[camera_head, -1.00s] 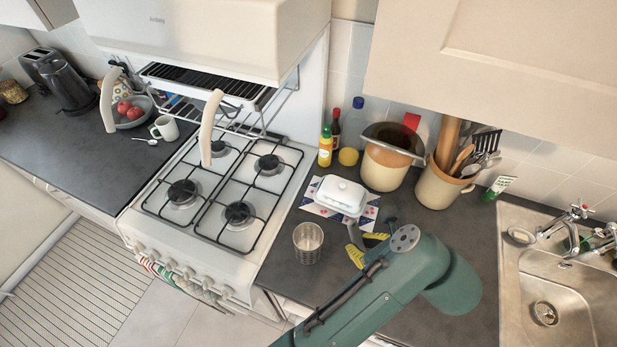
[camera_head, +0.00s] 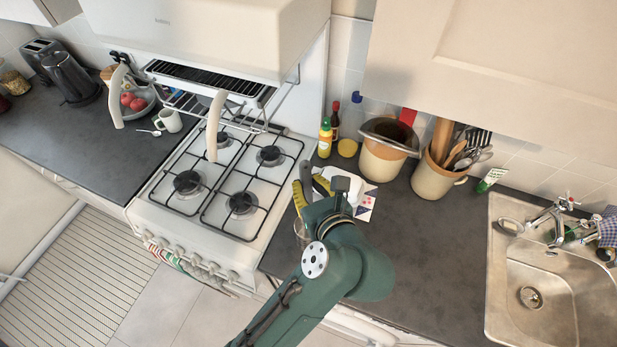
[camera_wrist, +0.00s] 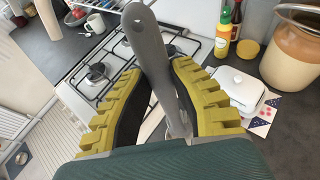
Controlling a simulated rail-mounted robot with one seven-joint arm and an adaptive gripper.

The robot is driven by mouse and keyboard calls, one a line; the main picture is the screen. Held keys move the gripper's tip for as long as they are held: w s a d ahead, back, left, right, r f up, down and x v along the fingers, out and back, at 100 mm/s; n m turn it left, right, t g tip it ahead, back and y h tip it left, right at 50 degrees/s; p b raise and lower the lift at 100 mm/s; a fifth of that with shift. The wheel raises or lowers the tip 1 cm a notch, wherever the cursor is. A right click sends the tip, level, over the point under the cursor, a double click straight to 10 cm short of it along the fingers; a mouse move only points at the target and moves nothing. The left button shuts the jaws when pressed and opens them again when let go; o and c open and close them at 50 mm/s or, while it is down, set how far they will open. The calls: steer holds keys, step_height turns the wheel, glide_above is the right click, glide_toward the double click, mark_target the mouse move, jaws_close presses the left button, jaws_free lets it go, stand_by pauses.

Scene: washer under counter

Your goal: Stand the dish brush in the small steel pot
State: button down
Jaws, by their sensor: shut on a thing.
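My gripper (camera_head: 313,187) is shut on the grey handle of the dish brush (camera_wrist: 150,55). In the wrist view the handle slants up between the yellow-padded fingers (camera_wrist: 155,95), its upper end above them. The grey brush also shows by the fingers in the head view (camera_head: 306,172); its bristles cannot be made out. The small steel pot (camera_head: 300,230) stands on the dark counter right of the stove, mostly hidden behind my arm. My gripper appears above and behind it in the head view; the exact height gap cannot be told.
A white butter dish (camera_wrist: 238,88) on a patterned mat (camera_head: 367,203) is close to the right of the gripper. Bottles (camera_head: 325,138), a large crock (camera_head: 385,160) and a utensil crock (camera_head: 434,180) stand behind. The stove (camera_head: 215,190) is left; clear counter lies right, before the sink (camera_head: 530,290).

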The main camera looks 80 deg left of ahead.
steer(key=shift+f+b, duration=0.75)
steer(key=shift+f, duration=5.25)
steer(key=c, duration=1)
jaws_free()
steer(key=v, duration=1.2)
